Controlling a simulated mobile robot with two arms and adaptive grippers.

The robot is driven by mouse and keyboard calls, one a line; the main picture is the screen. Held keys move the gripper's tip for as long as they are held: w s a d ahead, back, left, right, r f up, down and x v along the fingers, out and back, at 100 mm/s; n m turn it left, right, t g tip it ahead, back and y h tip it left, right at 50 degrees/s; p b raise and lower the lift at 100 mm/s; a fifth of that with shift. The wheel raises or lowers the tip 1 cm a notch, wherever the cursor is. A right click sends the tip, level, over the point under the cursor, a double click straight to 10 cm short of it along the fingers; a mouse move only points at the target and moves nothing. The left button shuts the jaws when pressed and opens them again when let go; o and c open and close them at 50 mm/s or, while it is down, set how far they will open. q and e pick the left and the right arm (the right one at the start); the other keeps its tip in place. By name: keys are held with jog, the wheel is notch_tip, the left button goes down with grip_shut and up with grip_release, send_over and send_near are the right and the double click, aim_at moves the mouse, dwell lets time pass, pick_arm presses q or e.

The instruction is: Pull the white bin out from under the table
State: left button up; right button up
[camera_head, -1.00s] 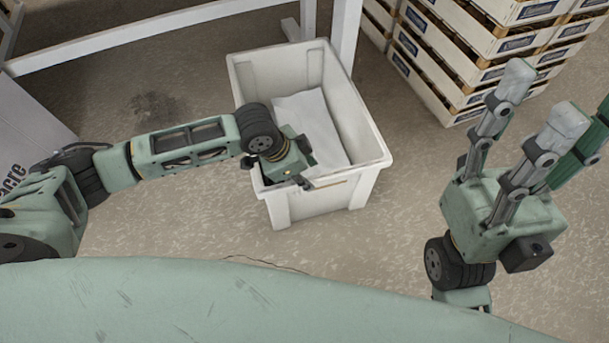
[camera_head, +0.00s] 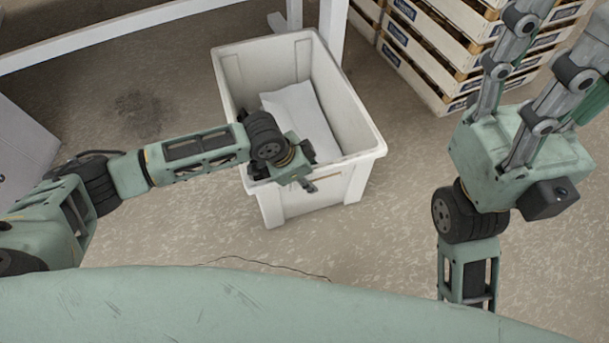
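The white bin (camera_head: 322,189) stands upright on the floor in the upper middle of the head view, with a white sheet-like thing inside. Its far end is beside a white leg of the table (camera_head: 333,28). My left gripper (camera_head: 307,172) is at the bin's near rim, with finger parts on the inner and outer sides, and looks closed on it; the fingertips are partly hidden. My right gripper (camera_head: 545,80) is to the right, away from the bin, with its fingers spread, pointing up and empty. Some of its fingertips are cut off by the frame.
Stacked wooden crates (camera_head: 440,60) stand at the upper right, behind the bin. A pale box-like thing (camera_head: 22,150) is at the left edge. The floor (camera_head: 385,235) between the bin and my base is clear, apart from a thin dark line.

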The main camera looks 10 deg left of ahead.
pick_arm(q)
grip_shut()
dwell(0.3)
jog(key=shift+s, duration=0.1)
dwell(0.4)
